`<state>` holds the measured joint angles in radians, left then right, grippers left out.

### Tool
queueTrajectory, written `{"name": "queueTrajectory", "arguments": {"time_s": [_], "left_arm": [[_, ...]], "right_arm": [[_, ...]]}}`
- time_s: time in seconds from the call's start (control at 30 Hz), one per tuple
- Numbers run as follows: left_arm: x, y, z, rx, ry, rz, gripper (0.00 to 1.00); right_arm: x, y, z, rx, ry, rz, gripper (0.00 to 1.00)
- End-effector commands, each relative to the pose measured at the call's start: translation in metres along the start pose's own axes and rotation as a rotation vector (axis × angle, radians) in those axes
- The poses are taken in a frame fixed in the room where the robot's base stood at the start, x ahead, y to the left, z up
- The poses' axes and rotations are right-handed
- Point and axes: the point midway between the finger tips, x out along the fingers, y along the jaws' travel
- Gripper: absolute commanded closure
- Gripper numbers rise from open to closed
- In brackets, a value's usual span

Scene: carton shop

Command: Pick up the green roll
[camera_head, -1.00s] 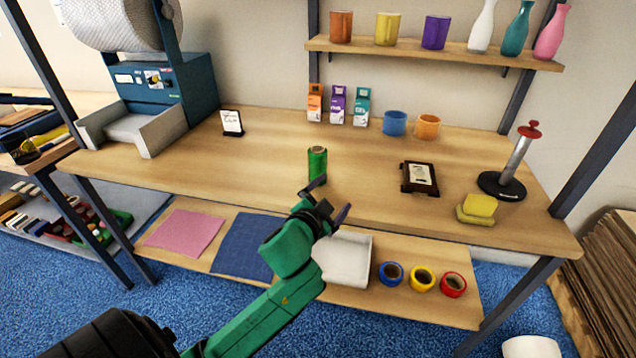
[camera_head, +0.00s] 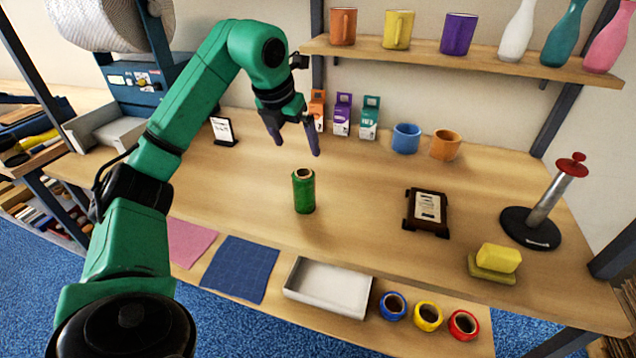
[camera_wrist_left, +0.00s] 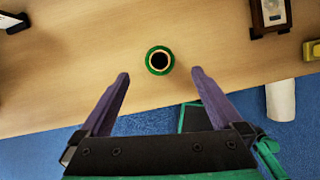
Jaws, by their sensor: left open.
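The green roll (camera_head: 304,192) stands upright on the wooden table, near its front edge. In the left wrist view its round top with the dark core (camera_wrist_left: 160,61) shows from above, ahead of the fingertips. My left gripper (camera_head: 297,147) is open and empty, pointing down above the table and apart from the roll. Its two purple fingers (camera_wrist_left: 160,77) are spread wide in the wrist view. My right gripper is not seen.
A framed card (camera_head: 426,209), a yellow sponge (camera_head: 497,257) and a red-topped post on a black base (camera_head: 544,212) stand to the right. Small boxes (camera_head: 342,114) and two cups (camera_head: 406,138) are behind. A white tray (camera_head: 329,287) lies on the lower shelf. The table around the roll is clear.

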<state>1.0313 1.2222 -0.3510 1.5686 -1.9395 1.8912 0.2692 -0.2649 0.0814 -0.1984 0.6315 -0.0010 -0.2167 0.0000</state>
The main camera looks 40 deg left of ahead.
Motion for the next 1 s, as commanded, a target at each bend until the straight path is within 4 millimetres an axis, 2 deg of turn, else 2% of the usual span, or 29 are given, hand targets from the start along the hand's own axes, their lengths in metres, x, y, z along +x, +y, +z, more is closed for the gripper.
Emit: {"name": "queueTrajectory", "arguments": {"time_s": [0.03,0.2,0.3,0.37,0.5,0.6,0.7,0.87,0.97,1.0], "left_arm": [[0.014,0.000,-0.002,0.002,0.005,0.000,0.00],[0.058,-0.002,-0.002,0.004,0.005,-0.004,0.00],[0.074,-0.002,-0.001,0.005,0.003,-0.004,0.00],[0.080,-0.002,-0.001,0.006,0.002,-0.005,0.00],[0.104,-0.001,-0.002,0.005,0.005,-0.005,0.00],[0.122,-0.001,-0.002,0.005,0.001,-0.007,0.00],[0.131,-0.001,-0.002,0.006,-0.001,-0.006,0.00],[0.132,-0.001,-0.002,0.006,-0.002,-0.006,0.00],[0.132,-0.001,-0.002,0.006,-0.002,-0.006,0.34],[0.131,-0.001,-0.002,0.006,-0.002,-0.006,0.50]], "right_arm": [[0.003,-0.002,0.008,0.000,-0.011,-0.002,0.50],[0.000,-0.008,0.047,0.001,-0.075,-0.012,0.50],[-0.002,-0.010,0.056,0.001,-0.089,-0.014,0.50],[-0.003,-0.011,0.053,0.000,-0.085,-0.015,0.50],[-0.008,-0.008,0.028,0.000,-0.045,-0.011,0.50],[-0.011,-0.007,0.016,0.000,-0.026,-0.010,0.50],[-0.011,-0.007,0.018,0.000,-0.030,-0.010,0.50],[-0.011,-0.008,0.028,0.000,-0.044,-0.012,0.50],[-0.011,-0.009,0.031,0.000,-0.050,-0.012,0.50],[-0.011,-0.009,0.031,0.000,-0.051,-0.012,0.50]]}}
